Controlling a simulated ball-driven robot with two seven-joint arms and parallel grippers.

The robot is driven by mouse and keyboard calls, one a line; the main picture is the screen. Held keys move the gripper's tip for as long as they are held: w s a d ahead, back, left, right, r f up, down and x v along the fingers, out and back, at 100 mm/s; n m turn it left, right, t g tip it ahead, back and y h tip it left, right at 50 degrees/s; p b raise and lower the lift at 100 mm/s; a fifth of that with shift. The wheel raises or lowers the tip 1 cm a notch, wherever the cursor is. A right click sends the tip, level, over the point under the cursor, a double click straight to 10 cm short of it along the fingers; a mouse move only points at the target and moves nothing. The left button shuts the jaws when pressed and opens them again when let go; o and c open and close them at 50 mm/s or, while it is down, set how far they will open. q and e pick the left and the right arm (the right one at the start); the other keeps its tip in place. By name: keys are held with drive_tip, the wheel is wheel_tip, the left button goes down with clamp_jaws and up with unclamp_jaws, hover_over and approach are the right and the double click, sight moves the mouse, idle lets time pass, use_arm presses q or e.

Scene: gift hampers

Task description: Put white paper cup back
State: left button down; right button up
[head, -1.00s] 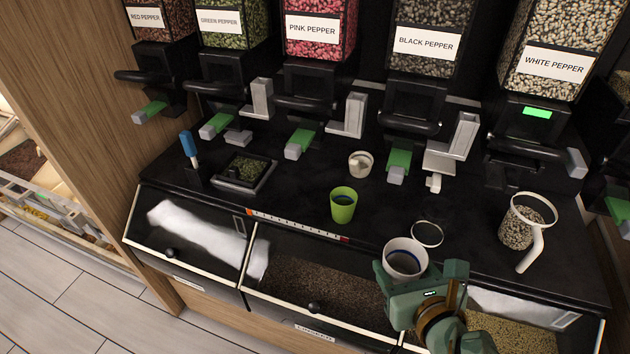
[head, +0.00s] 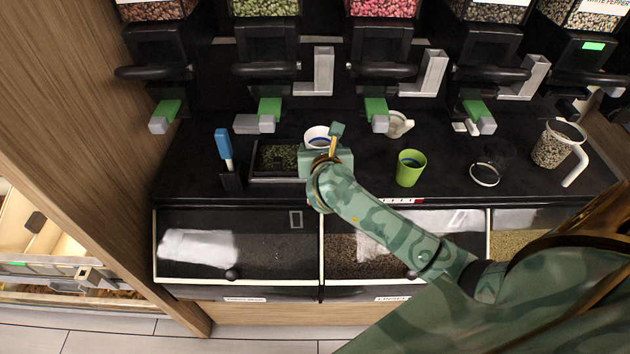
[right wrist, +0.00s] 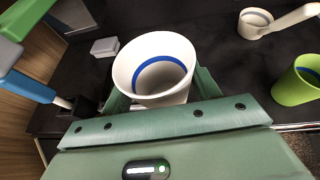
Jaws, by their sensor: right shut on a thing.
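The white paper cup (head: 316,133), with a blue band inside, is upright and empty in my right gripper (head: 325,158), over or beside the dark tray of green pepper (head: 264,160). In the right wrist view the cup (right wrist: 122,70) sits between the fingers, with its rim up. I cannot tell whether its base touches the counter. The gripper is shut on the cup; its fingertips are partly hidden by the cup and hand. My left gripper is not in view.
A green cup (head: 410,168) stands right of the gripper, with a small white cup (head: 398,124) behind it. A blue-handled tool (head: 224,145) stands to the left. Pepper dispensers with green levers (head: 270,108) line the back. The counter's left front (head: 185,185) is clear.

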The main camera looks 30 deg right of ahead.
sight(322, 143)
drive_tip(key=w+d, duration=0.1)
drive_tip(key=w+d+f+m+h, duration=0.1)
drive_tip(key=shift+w+f+g, duration=0.1)
drive_tip(key=shift+w+g, duration=0.2)
drive_tip(key=shift+w, duration=0.05)
wheel_tip(322, 143, down, 9)
drive_tip(key=b, duration=0.3)
drive_tip(key=shift+d, duration=0.15)
drive_tip(key=shift+f, duration=0.1)
drive_tip(key=o, duration=1.1)
drive_tip(key=shift+b, duration=0.3)
drive_tip(key=shift+r, duration=0.3)
drive_tip(key=p+v, duration=0.1)
drive_tip(key=v, duration=0.5)
drive_tip(key=p+v, duration=0.2)
drive_tip(key=v, duration=0.4)
drive_tip(key=shift+f, duration=0.25)
